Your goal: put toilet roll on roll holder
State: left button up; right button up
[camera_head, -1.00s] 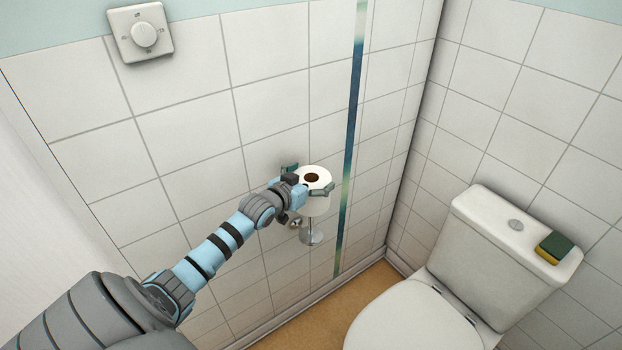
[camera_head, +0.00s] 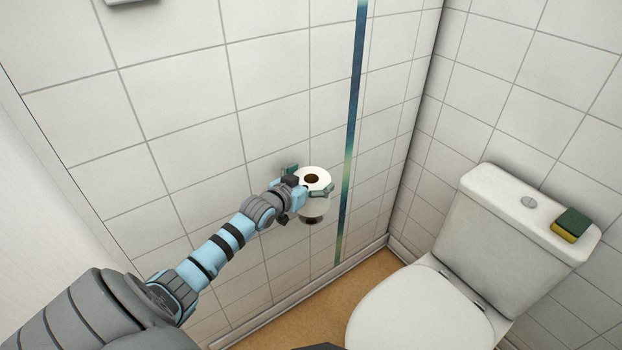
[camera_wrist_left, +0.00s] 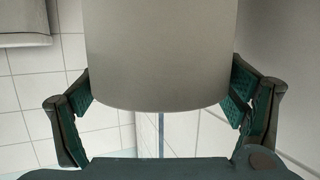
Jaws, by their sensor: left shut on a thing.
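The toilet roll (camera_head: 322,207) is white and upright, with its brown core hole facing up. My left gripper (camera_head: 309,182) is shut on it, one finger on each side. In the left wrist view the roll (camera_wrist_left: 160,55) fills the middle between the green finger pads of the left gripper (camera_wrist_left: 162,100). The metal roll holder (camera_head: 312,220) shows only as a shiny piece just under the roll, close to the tiled wall. The roll and gripper hide the rest of it. I cannot tell whether the holder passes into the core. My right gripper is not in view.
A white toilet (camera_head: 405,308) stands at the right, with a green and yellow sponge (camera_head: 571,225) on its cistern (camera_head: 510,215). The tiled wall (camera_head: 190,120) runs close behind the roll. Some brown floor (camera_head: 350,285) is clear between wall and toilet.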

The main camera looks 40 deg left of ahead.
pick_arm(q)
jog(key=shift+f, duration=0.4)
jog(key=o, duration=1)
jog(key=shift+s, duration=0.1)
jog(key=shift+v, duration=5.95)
jog(key=shift+r, duration=0.15)
